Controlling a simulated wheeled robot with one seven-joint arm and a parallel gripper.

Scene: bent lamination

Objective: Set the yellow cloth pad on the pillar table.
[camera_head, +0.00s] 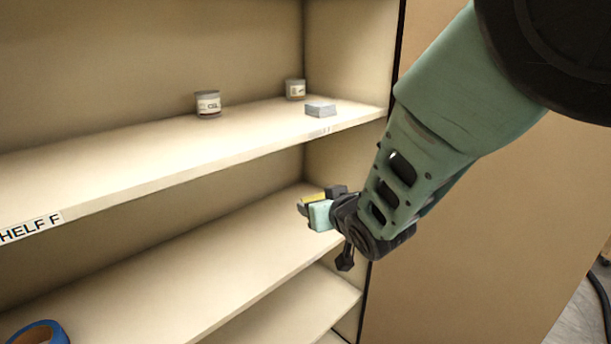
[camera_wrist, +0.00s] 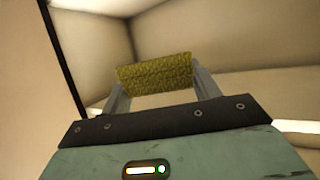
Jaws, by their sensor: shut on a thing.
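The yellow cloth pad (camera_wrist: 155,76) is between the two fingers of my gripper (camera_wrist: 160,88) in the wrist view. My gripper is shut on it. In the head view my gripper (camera_head: 309,205) is at the right end of a lower shelf, below the shelf edge above, and only a thin strip of the yellow pad (camera_head: 313,197) shows. The pad appears clear of any surface in the wrist view. The pillar table is not in either view.
The upper shelf (camera_head: 130,160) holds two small labelled jars, one left (camera_head: 208,104) and one right (camera_head: 295,90), and a grey-white block (camera_head: 320,110). A blue roll (camera_head: 40,333) lies on the lower shelf (camera_head: 170,285) at bottom left. A tan side panel (camera_head: 480,240) stands right.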

